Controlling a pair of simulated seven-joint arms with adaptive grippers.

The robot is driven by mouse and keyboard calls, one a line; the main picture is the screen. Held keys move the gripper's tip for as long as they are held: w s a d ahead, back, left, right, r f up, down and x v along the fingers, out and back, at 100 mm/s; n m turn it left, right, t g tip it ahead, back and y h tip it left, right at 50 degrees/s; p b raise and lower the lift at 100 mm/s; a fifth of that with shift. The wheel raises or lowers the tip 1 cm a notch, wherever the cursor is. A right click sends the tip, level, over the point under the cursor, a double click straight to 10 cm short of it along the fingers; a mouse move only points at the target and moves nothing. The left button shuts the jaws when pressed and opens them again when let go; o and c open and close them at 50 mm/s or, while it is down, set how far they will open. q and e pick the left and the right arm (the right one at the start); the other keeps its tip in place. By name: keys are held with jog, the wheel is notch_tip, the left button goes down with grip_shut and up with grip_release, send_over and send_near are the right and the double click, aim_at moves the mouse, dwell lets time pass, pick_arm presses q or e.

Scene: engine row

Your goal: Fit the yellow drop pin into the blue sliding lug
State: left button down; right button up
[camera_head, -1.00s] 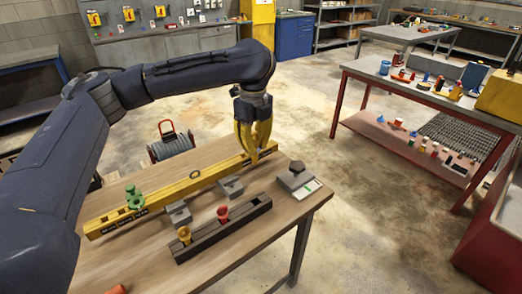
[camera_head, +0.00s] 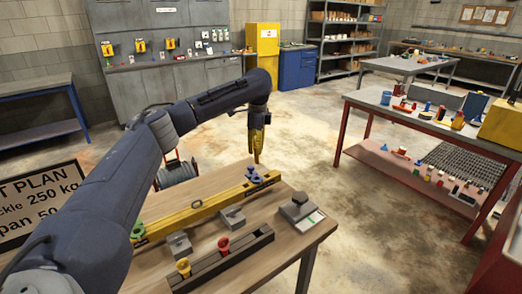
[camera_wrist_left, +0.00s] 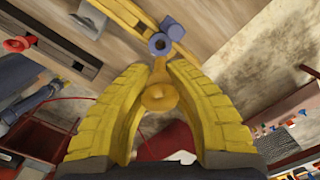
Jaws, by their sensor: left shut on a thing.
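My left gripper (camera_head: 257,158) hangs upright near the far right end of the yellow beam (camera_head: 205,205). Its fingers are shut on a yellow drop pin (camera_wrist_left: 158,97), whose round head sits between them in the left wrist view. The pin's narrow end points toward the blue sliding lug (camera_wrist_left: 160,43). The lug (camera_head: 254,175) sits on the beam, with a round opening showing in the wrist view. The pin appears apart from the lug; their exact alignment is unclear. My right gripper is not in view.
A dark rack (camera_head: 225,262) holds an amber-yellow pin (camera_head: 183,267) and a red pin (camera_head: 223,245). Grey blocks (camera_head: 232,217) stand beside the beam, and a green fitting (camera_head: 138,231) is partly hidden by my left arm. A grey weight-like block (camera_head: 298,207) stands at right.

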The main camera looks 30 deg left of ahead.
aim_at(257, 162)
pick_arm(q)
jog(key=shift+y, duration=0.3)
jog(key=shift+f, duration=2.9)
jog(key=shift+f, duration=2)
jog(key=c, duration=1.3)
grip_release()
jog(key=r, duration=0.4)
jog(key=d+r, duration=0.1)
jog(key=r, duration=0.7)
jog(key=shift+w+d, duration=0.15)
jog(key=shift+w, duration=0.1)
jog(key=shift+d, duration=0.1)
